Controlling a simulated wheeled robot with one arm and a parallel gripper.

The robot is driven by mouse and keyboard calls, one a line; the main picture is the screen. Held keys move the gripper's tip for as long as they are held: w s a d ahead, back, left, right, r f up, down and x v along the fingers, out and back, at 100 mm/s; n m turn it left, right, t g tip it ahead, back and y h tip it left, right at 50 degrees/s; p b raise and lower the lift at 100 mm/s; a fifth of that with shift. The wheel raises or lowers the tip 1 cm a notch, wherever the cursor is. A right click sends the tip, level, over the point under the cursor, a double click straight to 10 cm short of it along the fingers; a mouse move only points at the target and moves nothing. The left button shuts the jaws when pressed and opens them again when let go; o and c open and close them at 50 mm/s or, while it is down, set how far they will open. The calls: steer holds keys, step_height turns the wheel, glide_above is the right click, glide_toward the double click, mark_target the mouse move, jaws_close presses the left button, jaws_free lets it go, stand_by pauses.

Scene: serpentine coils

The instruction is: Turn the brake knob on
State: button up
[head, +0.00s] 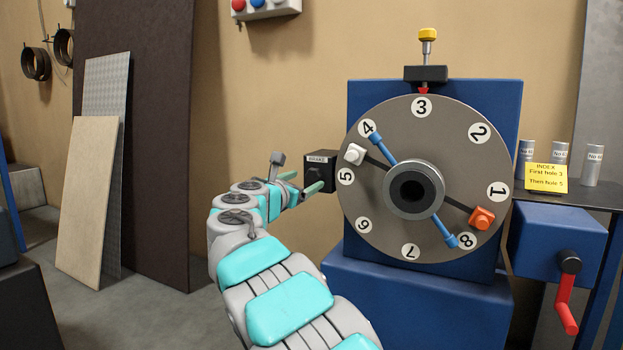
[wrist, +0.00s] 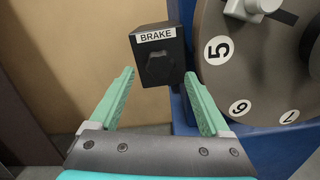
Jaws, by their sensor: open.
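The brake knob (wrist: 160,69) is a dark knob on the front of a black box labelled BRAKE (wrist: 143,48). The box (head: 324,158) sits at the left side of the blue machine in the head view, and my fingers partly cover its knob there. My gripper (wrist: 160,100) is open and empty. In the wrist view its two green fingers point toward the box, one on each side and apart from it. In the head view my gripper (head: 301,181) is just in front and left of the box.
A large grey numbered disc (head: 395,225) stands close right of the brake box, with a white block (head: 354,154) and orange block (head: 482,218) on its spokes. A red crank (head: 565,305) is at lower right. Boards (head: 90,205) lean on the left wall.

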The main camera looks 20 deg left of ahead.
mark_target(313, 177)
steer(key=shift+w+d, duration=0.15)
steer(key=shift+w, duration=2.05)
jaws_close()
